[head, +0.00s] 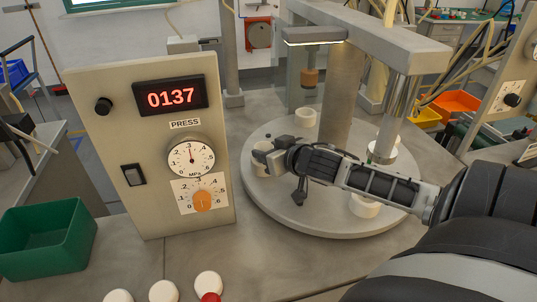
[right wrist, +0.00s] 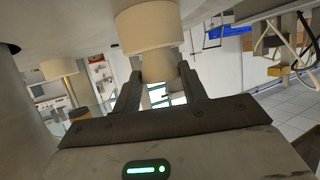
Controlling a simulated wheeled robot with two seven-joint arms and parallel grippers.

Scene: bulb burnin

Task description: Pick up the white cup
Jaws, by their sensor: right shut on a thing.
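A white cup (head: 260,170) stands at the left edge of the round grey turntable (head: 300,210), partly hidden by my right gripper (head: 267,154). In the right wrist view the picture is upside down, and the pale cup (right wrist: 148,27) shows just beyond the fingertips. My right gripper (right wrist: 160,72) has its fingers on both sides of a narrower beige part in line with the cup. It is shut on it. I cannot tell whether the cup touches the turntable. My left gripper is not in view.
Other white cups stand on the turntable, at the back (head: 305,117) and front right (head: 364,206). The press panel (head: 150,150) stands close left of the turntable. A grey overhead arm (head: 370,40) and column (head: 341,100) rise over it. A green bin (head: 50,240) is at far left.

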